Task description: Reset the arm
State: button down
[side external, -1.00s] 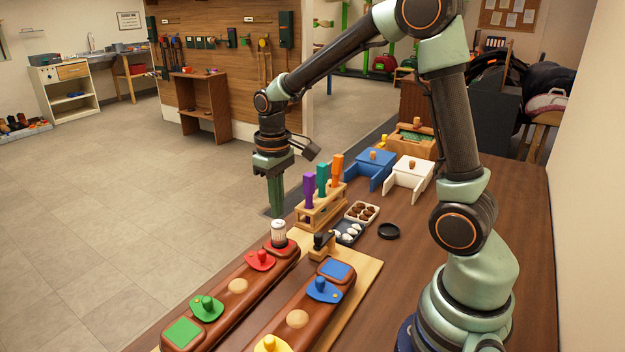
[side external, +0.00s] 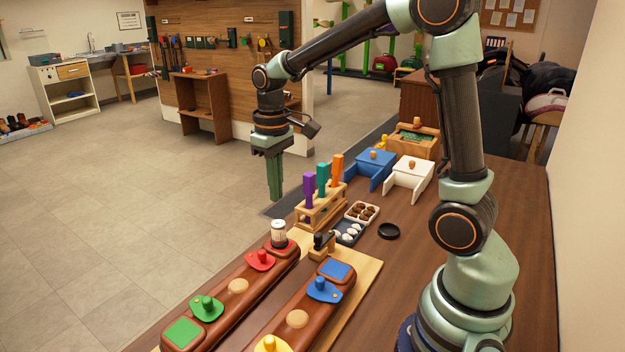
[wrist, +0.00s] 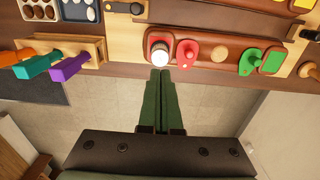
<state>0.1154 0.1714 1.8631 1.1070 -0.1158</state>
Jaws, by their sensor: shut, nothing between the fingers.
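My gripper (side external: 275,197) points straight down with its green fingers together and nothing between them. In the side view it hangs in the air to the left of the wooden rack (side external: 321,207) with the purple, teal and orange handles. In the wrist view my gripper (wrist: 160,73) shows with its tips just below the white-topped jar (wrist: 159,52), over the table's edge and the floor. The jar (side external: 278,234) stands upright on the red end of one long brown bar (side external: 262,281). Whether the fingertips are near the jar in depth is hard to tell, but the side view shows them apart.
A second brown bar (side external: 315,309) lies beside the first, with blue and yellow pieces. A black ring (side external: 389,231) lies on the open table. Floor is clear at left.

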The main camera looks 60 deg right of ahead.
jog(key=s+a+r+t, duration=0.4)
jog(key=s+r+t, duration=0.1)
jog(key=s, duration=0.5)
jog(key=shift+a+r+t, duration=0.25)
jog(key=shift+r+t, duration=0.05)
jog(key=shift+r, duration=0.35)
dwell(0.9)
